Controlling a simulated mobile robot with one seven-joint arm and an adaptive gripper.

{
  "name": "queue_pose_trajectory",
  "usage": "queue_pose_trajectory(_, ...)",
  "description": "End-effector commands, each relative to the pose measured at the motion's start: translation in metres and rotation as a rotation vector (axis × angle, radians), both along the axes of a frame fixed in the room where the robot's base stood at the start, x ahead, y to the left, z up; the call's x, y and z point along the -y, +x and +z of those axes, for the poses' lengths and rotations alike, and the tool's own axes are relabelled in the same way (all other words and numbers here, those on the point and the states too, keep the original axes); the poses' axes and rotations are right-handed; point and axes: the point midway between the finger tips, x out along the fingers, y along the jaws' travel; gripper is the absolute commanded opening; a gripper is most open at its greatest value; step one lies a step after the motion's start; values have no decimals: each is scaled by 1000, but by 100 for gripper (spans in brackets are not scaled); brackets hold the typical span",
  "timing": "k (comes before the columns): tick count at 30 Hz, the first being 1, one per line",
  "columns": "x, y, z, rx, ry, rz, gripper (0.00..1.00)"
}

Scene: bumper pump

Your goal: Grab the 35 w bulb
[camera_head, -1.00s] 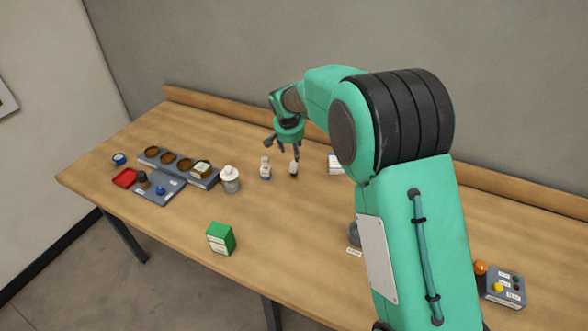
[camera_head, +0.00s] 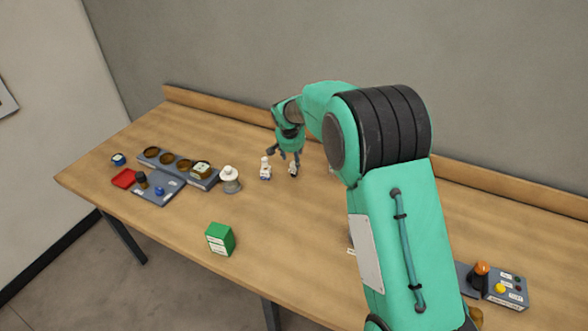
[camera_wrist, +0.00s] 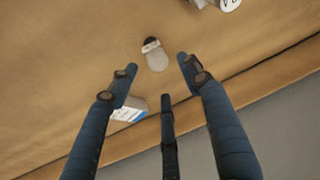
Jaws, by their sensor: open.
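Two small white bulb-like items stand on the table in the head view, one on the left (camera_head: 265,169) and one on the right (camera_head: 293,169). Their labels are too small to read, so I cannot tell which is 35 W. My gripper (camera_head: 285,154) is open just above and behind the right one. In the wrist view, a small pale bulb-like item with a dark end (camera_wrist: 155,56) lies beyond the spread fingertips of my gripper (camera_wrist: 157,72), roughly between them. Nothing is held.
A white-and-blue labelled item (camera_wrist: 130,109) is partly behind the left finger in the wrist view. A white-topped jar (camera_head: 230,180), a grey tray (camera_head: 168,191) and a green box (camera_head: 220,239) stand leftward. A button panel (camera_head: 505,287) is at right.

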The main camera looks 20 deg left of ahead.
Motion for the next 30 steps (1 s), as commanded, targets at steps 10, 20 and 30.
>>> queue_pose_trajectory(10, -4, 10, -31, -1, -1, 0, 49)
queue_pose_trajectory(20, -6, 16, -46, 0, 0, 0, 49)
queue_pose_trajectory(30, -6, 16, -46, -1, 0, 0, 49)
